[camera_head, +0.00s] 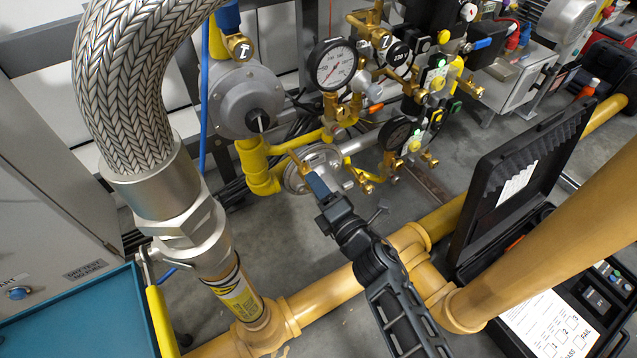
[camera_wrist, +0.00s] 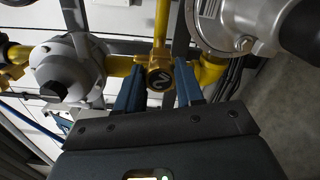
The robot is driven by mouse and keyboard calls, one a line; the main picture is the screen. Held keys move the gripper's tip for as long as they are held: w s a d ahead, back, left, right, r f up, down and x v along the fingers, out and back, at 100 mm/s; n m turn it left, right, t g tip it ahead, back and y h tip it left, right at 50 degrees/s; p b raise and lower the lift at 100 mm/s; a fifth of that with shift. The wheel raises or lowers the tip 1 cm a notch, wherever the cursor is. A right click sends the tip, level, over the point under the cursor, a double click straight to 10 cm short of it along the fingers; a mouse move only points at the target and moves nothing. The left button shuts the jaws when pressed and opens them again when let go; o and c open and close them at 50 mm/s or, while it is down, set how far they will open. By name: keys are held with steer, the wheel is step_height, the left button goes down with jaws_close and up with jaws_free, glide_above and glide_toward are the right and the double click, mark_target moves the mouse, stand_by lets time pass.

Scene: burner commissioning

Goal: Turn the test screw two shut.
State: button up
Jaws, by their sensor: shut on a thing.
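Test screw two is a round brass head with a dark face marked 2 (camera_wrist: 160,78), on a brass fitting on the yellow pipe in the wrist view. My gripper (camera_wrist: 159,88) has its two blue fingers on either side of this head and is shut on it. In the head view my gripper (camera_head: 316,184) reaches up to the low yellow pipework beside a silver round housing (camera_head: 296,180). There the fingers and wrist largely hide the screw, and its turn position cannot be told.
A grey regulator (camera_head: 228,98) and a dial gauge (camera_head: 333,66) stand above. A braided hose (camera_head: 122,85) rises at left. A thick yellow pipe (camera_head: 325,290) runs below my arm. An open black case (camera_head: 515,185) is at right, behind a large slanted pipe (camera_head: 560,235).

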steer(key=m+p, duration=0.4)
steer(key=m, duration=0.8)
steer(key=shift+f, duration=0.2)
steer(key=shift+m, duration=0.3)
steer(key=o, duration=1)
steer(key=shift+o, duration=0.2)
steer(key=p+v, duration=0.4)
steer(key=v, duration=0.3)
steer(key=shift+s+d, duration=0.25)
steer(key=shift+s, duration=0.1)
